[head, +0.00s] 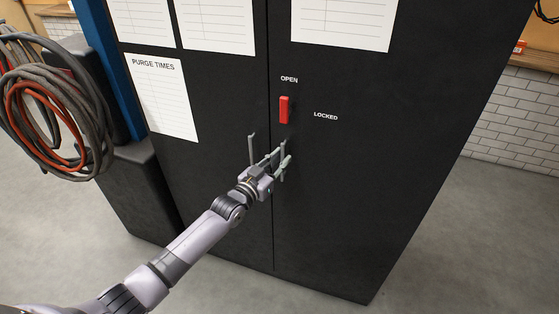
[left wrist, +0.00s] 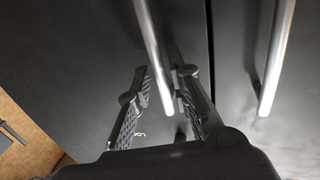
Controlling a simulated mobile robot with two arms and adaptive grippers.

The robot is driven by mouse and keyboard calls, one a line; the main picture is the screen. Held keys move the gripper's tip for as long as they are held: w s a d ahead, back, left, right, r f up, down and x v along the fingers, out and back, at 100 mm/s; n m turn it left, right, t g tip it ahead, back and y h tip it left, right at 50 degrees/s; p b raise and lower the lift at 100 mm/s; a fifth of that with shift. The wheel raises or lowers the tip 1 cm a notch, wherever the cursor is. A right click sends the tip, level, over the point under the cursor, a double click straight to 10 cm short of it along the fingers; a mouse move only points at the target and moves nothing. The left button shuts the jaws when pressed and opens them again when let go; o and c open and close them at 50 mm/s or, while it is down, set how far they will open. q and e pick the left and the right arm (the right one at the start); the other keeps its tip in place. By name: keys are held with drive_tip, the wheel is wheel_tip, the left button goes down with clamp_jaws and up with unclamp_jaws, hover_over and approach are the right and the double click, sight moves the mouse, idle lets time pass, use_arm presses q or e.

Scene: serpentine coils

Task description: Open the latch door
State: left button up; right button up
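The black cabinet (head: 345,200) has two doors meeting at a vertical seam. The red latch (head: 284,109) stands upright on the right door, below the word OPEN; LOCKED is printed to its right. The right door's metal handle (head: 283,158) is partly hidden by my left gripper (head: 275,164). The left door's handle (head: 252,150) is beside it. In the left wrist view, my left gripper (left wrist: 160,80) is open, its fingers on either side of the right door's handle (left wrist: 152,45), with gaps showing. The left door's handle (left wrist: 278,55) is outside the fingers. Both doors look closed. My right gripper is out of view.
Coiled grey and orange hoses (head: 55,110) hang at the left beside a blue post (head: 112,65). Paper sheets, one titled PURGE TIMES (head: 160,97), are on the doors. The grey floor (head: 470,245) is clear in front and at the right.

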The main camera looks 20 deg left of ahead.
use_arm(q)
clamp_jaws()
idle(0.3)
drive_tip(key=shift+s, duration=0.1)
